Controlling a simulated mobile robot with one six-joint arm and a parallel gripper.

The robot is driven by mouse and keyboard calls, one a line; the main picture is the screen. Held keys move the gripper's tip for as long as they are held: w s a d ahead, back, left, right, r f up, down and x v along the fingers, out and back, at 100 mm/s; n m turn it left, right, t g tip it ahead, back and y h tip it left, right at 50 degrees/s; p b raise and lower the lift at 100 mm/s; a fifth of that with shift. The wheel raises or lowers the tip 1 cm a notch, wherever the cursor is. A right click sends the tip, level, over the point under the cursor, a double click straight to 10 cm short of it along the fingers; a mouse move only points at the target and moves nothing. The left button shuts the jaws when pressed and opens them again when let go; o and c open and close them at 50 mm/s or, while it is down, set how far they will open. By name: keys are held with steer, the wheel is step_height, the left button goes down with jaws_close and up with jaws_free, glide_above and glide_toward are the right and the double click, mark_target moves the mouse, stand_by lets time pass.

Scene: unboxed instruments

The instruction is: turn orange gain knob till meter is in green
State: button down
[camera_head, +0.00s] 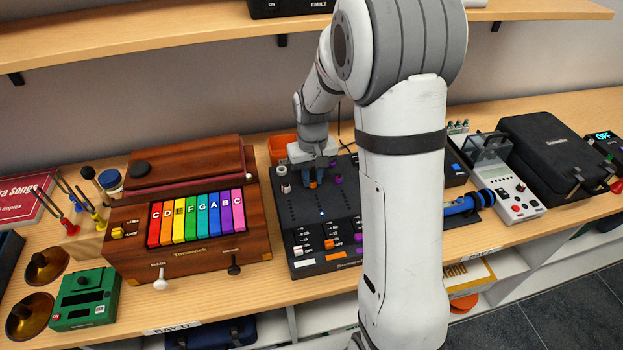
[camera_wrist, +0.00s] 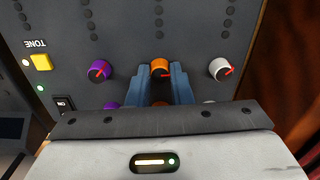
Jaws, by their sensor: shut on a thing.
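The mixer (camera_head: 300,222) is a dark console with white, orange and purple knobs and faders. My gripper (camera_head: 312,181) reaches down over its back part. In the wrist view, my gripper's blue fingers (camera_wrist: 161,70) are shut on the orange knob (camera_wrist: 160,66), one on each side. The knob's red pointer shows between the fingertips. The orange knob (camera_head: 313,184) is mostly hidden in the head view. A column of dark dots (camera_wrist: 158,20) lies in line with it. I see none lit green there, and I cannot tell whether this is the meter.
A purple knob (camera_wrist: 98,70) and a white knob (camera_wrist: 220,69) flank the fingers with small gaps. A wooden instrument with rainbow keys (camera_head: 196,217) stands left of the mixer. A shelf (camera_head: 180,35) runs above.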

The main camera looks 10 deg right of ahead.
mark_target(313, 181)
steer(key=shift+m+b, duration=0.3)
steer(key=shift+m, duration=0.8)
steer(key=c, duration=1.3)
jaws_free()
steer(key=shift+r+b, duration=0.4)
steer(key=shift+r, duration=3.55)
steer(key=shift+s, duration=0.1)
